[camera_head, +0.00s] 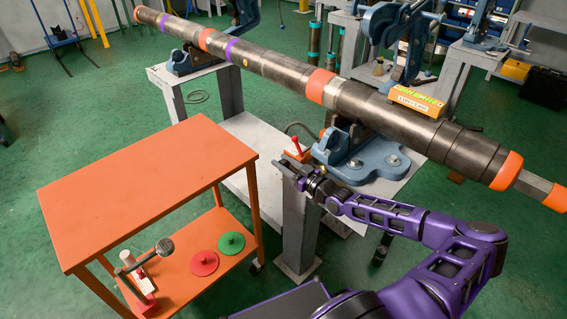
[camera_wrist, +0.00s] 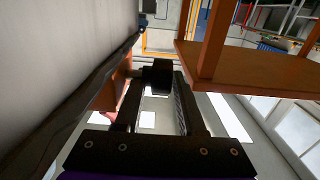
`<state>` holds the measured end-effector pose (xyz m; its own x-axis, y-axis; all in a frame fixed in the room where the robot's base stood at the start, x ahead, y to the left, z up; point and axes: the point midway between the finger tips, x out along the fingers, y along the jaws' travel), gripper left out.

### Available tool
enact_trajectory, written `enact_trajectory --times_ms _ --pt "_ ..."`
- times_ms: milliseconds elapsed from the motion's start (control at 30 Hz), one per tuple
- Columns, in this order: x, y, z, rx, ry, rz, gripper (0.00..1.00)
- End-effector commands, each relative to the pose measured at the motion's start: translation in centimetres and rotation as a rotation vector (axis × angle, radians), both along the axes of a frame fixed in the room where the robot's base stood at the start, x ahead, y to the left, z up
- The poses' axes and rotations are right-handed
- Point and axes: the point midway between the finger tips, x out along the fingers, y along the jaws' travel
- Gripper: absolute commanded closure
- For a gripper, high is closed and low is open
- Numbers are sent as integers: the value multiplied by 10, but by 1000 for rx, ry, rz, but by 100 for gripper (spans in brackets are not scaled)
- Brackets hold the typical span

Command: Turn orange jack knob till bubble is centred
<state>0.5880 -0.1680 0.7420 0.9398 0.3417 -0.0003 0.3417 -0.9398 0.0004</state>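The orange jack (camera_head: 297,155), with a small red lever on top, sits on the grey stand beside the blue vise base, under the long pipe (camera_head: 272,70). My gripper (camera_head: 292,169) is at the jack's near side. In the wrist view a dark round knob (camera_wrist: 157,76) lies between the tips of my two black fingers (camera_wrist: 157,88), and part of an orange body shows behind the left finger. I cannot tell whether the fingers touch the knob. A yellow level (camera_head: 418,102) sits on top of the pipe near its right end. Its bubble is too small to read.
Blue vises (camera_head: 365,155) stand under the pipe on grey stands. An orange cart (camera_head: 140,190) is at left, with red (camera_head: 204,263) and green (camera_head: 231,243) discs on its lower shelf.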

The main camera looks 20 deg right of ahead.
Motion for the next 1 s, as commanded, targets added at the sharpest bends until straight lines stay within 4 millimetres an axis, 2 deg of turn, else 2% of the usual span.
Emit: enact_trajectory --times_ms 67,200,300,667,1000 --pt "0 0 0 0 0 0 61" --pt "0 0 0 0 0 0 86" --pt "0 0 0 0 0 0 100" --pt "0 0 2 -6 15 0 100" --pt "2 1 8 -70 169 3 100"
